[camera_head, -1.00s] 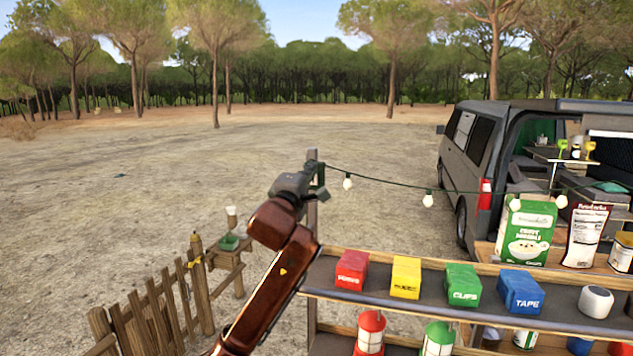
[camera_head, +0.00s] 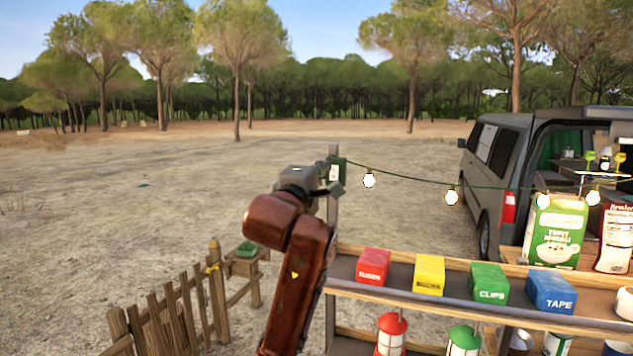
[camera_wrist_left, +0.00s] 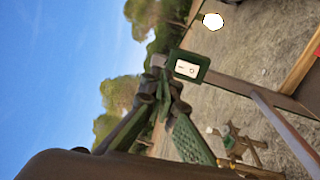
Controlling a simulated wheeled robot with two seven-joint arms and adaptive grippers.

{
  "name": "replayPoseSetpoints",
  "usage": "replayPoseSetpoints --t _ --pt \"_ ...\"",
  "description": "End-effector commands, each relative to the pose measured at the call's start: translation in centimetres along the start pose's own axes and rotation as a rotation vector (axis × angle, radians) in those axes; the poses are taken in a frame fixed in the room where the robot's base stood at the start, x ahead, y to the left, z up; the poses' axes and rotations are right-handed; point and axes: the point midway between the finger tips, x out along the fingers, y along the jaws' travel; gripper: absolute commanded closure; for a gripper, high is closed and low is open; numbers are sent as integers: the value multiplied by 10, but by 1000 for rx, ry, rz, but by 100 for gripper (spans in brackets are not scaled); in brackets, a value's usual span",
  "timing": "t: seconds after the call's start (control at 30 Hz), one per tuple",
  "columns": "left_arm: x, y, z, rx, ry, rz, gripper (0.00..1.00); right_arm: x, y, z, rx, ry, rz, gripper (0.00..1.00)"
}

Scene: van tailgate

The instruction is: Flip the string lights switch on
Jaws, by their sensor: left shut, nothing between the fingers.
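The string lights switch (camera_head: 337,173) is a white rocker in a green box near the top of a wooden post. In the left wrist view the switch (camera_wrist_left: 187,68) shows its rocker face, with small marks on it. My left gripper (camera_head: 330,186) is shut and empty, just beside and below the box. In the left wrist view the gripper (camera_wrist_left: 166,88) has its fingertips close to the box's lower left side; I cannot tell whether they touch. The string lights (camera_head: 451,197) run right from the post, and their bulbs look bright white. My right gripper is out of view.
A shelf (camera_head: 345,268) right of my arm holds red, yellow, green and blue boxes, with lanterns (camera_head: 391,333) below. A grey van (camera_head: 492,165) stands behind at the right. A wooden fence (camera_head: 165,318) is at lower left. Open dirt ground lies beyond.

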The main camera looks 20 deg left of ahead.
Motion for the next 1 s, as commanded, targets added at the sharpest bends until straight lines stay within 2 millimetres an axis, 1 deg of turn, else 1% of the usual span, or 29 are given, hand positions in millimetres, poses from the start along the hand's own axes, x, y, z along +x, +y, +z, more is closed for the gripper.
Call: replayPoseSetpoints --t 0.03,0.1,0.2,0.3,0.73,1.0 --pt "-10 1 -1 -2 0 5 100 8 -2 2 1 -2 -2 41" --pt "-21 4 -2 0 1 4 100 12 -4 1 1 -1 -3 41" --pt "-31 9 -2 0 2 3 100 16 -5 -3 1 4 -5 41" --pt "-37 11 -2 0 2 1 100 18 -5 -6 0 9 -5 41" --pt "-38 12 0 0 -1 1 100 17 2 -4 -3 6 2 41" --pt "-37 12 2 0 -4 1 100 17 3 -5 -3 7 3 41"
